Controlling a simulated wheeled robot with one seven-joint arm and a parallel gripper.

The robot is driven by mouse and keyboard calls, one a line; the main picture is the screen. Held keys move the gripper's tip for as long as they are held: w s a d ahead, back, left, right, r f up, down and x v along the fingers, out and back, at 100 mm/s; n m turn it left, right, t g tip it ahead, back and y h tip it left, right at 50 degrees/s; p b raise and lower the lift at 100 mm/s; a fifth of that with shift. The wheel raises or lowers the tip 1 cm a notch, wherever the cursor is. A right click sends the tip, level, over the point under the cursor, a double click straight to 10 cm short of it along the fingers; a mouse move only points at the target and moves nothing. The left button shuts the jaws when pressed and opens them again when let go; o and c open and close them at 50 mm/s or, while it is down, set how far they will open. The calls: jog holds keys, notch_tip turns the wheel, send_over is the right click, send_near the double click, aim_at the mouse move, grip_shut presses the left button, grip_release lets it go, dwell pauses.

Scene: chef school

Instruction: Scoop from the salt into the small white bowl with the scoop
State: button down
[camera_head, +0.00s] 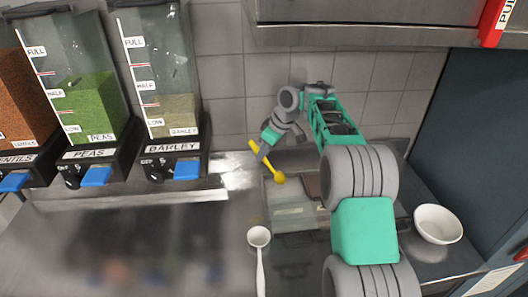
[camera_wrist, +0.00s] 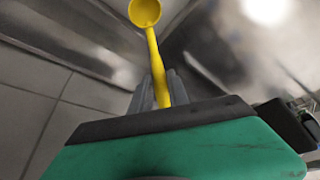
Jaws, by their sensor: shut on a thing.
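My gripper (camera_head: 264,149) is shut on the handle of a yellow scoop (camera_head: 280,178). The scoop's round cup hangs down to the right, over or beside a clear container (camera_head: 290,212); I cannot tell which. In the wrist view my gripper (camera_wrist: 155,88) grips the handle of the scoop (camera_wrist: 145,12), whose cup lies at the top edge. The cup looks empty there. The small white bowl (camera_head: 438,224) stands upright at the right, apart from the gripper. No salt can be made out for sure; my arm hides part of the clear container.
A white long-handled spoon (camera_head: 259,238) lies on the metal counter (camera_head: 130,245) in front. Dispensers of peas (camera_head: 92,104) and barley (camera_head: 172,110) stand at the left, with lentils (camera_head: 22,97) beyond. A tiled wall (camera_head: 220,75) closes the back. The left front counter is clear.

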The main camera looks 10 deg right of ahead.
aim_at(269, 164)
jog(key=shift+f+b, duration=2.3)
jog(key=shift+f, duration=0.15)
jog(key=shift+s+d+r+b, duration=0.1)
jog(key=shift+s+d+b, duration=0.6)
jog(key=shift+d, duration=0.25)
jog(key=shift+w+a+r+p, duration=0.1)
jog(key=shift+a+r+p, duration=0.05)
jog(key=shift+r+p, duration=0.15)
jog(key=shift+w+a+f+p, duration=0.15)
jog(key=shift+w+a+p, duration=0.2)
jog(key=shift+w+a, duration=0.2)
jog(key=shift+s+d+f+b, duration=0.15)
jog(key=shift+s+b, duration=0.05)
jog(key=shift+b, duration=0.1)
jog(key=shift+s+d+b, duration=0.3)
jog(key=shift+s+d, duration=0.2)
jog(key=shift+d, duration=0.15)
jog(key=r+p, duration=0.4)
jog(key=shift+w+a+r+p, duration=0.2)
jog(key=shift+a+p, duration=0.1)
jog(key=shift+p, duration=0.1)
notch_tip(269, 164, up, 5)
jog(key=p, duration=0.5)
jog(key=shift+w+a, duration=0.15)
jog(key=shift+a+r, duration=0.1)
jog(key=shift+r, duration=1.05)
